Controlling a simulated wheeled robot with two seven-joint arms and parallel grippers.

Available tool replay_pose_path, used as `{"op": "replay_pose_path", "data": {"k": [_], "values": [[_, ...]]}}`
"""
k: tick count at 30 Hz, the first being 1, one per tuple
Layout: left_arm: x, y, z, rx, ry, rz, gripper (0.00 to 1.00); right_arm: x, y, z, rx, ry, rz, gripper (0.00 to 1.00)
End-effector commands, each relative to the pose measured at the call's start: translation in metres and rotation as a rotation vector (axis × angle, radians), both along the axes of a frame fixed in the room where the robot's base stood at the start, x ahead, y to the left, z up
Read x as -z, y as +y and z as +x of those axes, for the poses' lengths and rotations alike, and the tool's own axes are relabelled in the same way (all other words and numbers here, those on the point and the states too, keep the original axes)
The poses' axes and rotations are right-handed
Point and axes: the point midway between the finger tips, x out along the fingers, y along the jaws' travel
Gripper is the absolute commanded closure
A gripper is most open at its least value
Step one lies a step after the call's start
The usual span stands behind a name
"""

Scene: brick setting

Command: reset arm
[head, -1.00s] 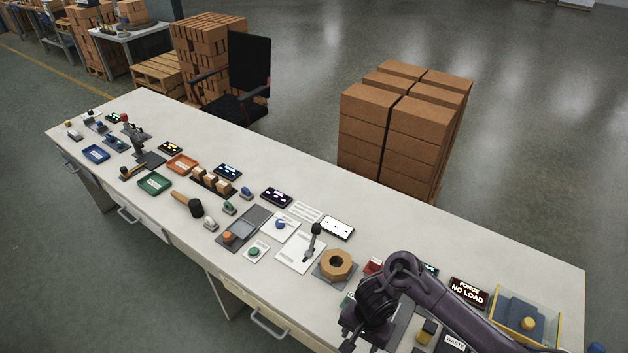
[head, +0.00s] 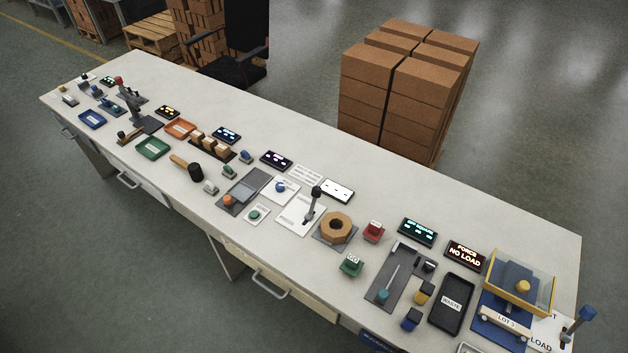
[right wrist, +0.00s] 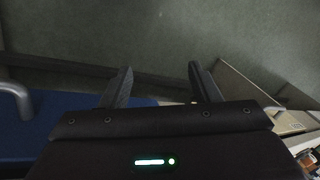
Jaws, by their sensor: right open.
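My right gripper (right wrist: 160,85) shows in the right wrist view with its two dark fingers apart and nothing between them. Grey-green floor lies beyond the fingertips. Neither of my arms shows in the head view now, and my left gripper is in no view. The long white workbench (head: 400,185) runs across the head view, clear of both arms.
The bench holds a wooden octagonal ring (head: 336,227), a black waste tray (head: 451,303), a yellow-framed clear box (head: 518,283) and a NO LOAD display (head: 466,255). Brick stacks (head: 405,85) stand behind. In the wrist view, a blue surface (right wrist: 30,130) lies left.

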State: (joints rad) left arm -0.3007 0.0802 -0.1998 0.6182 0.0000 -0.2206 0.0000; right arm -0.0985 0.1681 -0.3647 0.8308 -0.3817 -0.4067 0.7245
Motion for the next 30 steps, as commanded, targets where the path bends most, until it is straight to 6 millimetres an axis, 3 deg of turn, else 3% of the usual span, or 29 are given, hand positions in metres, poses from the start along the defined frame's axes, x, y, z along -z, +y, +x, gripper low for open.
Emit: {"op": "replay_pose_path", "data": {"k": [1,3,13,15,27,30], "values": [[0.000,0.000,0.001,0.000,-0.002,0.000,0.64,0.016,-0.012,-0.028,-0.030,-0.007,-0.041,0.44],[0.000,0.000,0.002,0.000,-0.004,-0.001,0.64,0.032,-0.030,-0.059,-0.085,-0.025,-0.105,0.44],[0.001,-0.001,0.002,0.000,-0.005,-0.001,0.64,0.065,-0.091,-0.181,-0.330,-0.006,-0.342,0.44],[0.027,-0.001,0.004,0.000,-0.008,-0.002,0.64,0.090,-0.090,-0.170,-0.325,-0.019,-0.337,0.44],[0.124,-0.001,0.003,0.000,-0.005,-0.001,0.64,0.187,-0.090,-0.170,-0.325,-0.017,-0.334,0.44],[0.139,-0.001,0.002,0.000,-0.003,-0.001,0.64,0.202,-0.090,-0.170,-0.325,-0.017,-0.334,0.44]]}}
